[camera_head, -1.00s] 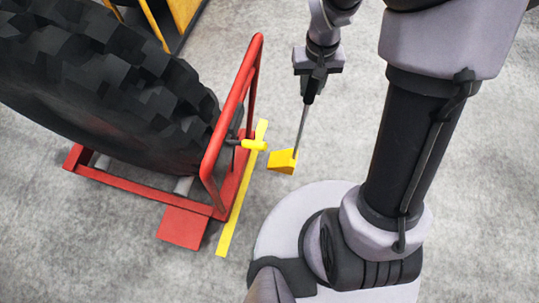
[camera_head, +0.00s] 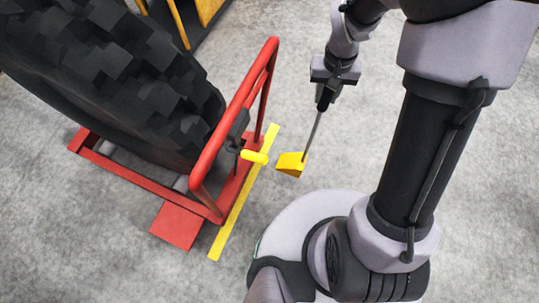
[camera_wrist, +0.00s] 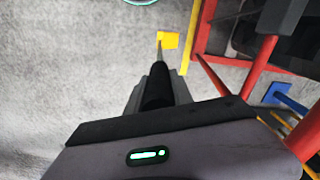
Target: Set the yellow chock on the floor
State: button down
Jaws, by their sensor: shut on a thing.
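The yellow chock (camera_head: 288,164) is a small wedge block at the lower end of a thin grey handle (camera_head: 313,135). My gripper (camera_head: 325,97) is shut on the upper part of this handle, and the handle slants down and left to the chock. In the wrist view the chock (camera_wrist: 167,40) shows beyond my dark gripper (camera_wrist: 158,85). The chock is just right of the yellow floor strip (camera_head: 243,195), apart from it. I cannot tell whether the chock touches the grey concrete floor (camera_head: 375,105) or hangs a little above it.
A red frame stand (camera_head: 212,152) holds a big black tyre (camera_head: 110,80) at the left. A yellow-gripped lever (camera_head: 255,157) sticks out from the stand toward the chock. A red plate (camera_head: 177,226) lies at the stand's front.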

jog(key=a+f+b, duration=0.1)
jog(key=a+f, duration=0.2)
jog(key=f, duration=0.5)
jog(key=a+f+b, duration=0.2)
jog(key=a+f, duration=0.2)
jog(key=f, duration=0.5)
jog(key=a+f+b, duration=0.1)
jog(key=a+f, duration=0.2)
jog(key=f, duration=0.6)
jog(key=shift+a+b, duration=0.3)
jog(key=shift+b, duration=0.1)
jog(key=shift+w, duration=0.1)
jog(key=shift+f, duration=0.15)
jog(key=c, duration=1.1)
grip_release()
